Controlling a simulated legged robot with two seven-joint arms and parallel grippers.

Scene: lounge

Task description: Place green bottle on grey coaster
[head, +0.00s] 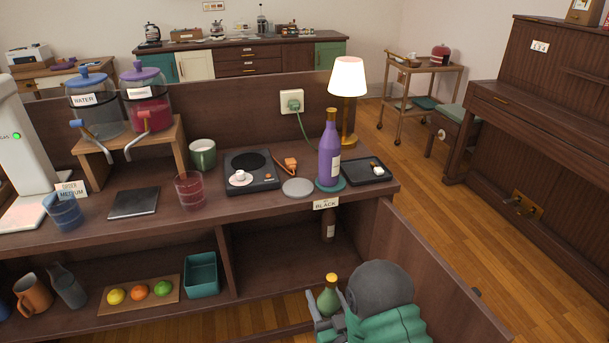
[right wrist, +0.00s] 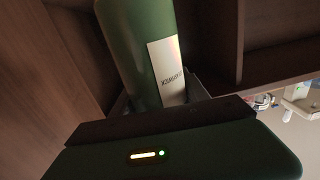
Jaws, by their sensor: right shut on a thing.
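The green bottle (head: 328,300) has a yellow cap and is in my right gripper (head: 327,316), low in front of the counter's open shelf in the head view. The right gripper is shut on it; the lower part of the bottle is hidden. In the right wrist view the green bottle (right wrist: 140,45) fills the upper middle, with a white label. The grey coaster (head: 297,187) is a bare round disc on the counter top, beyond and above the gripper in the picture. My left gripper is not in view.
A purple bottle (head: 329,155) stands on a teal coaster (head: 341,184) just right of the grey one. A hot plate (head: 251,180) with a small cup, a red glass (head: 190,191) and a black tray (head: 378,173) are nearby. A wooden side panel (head: 430,270) stands right of my arm.

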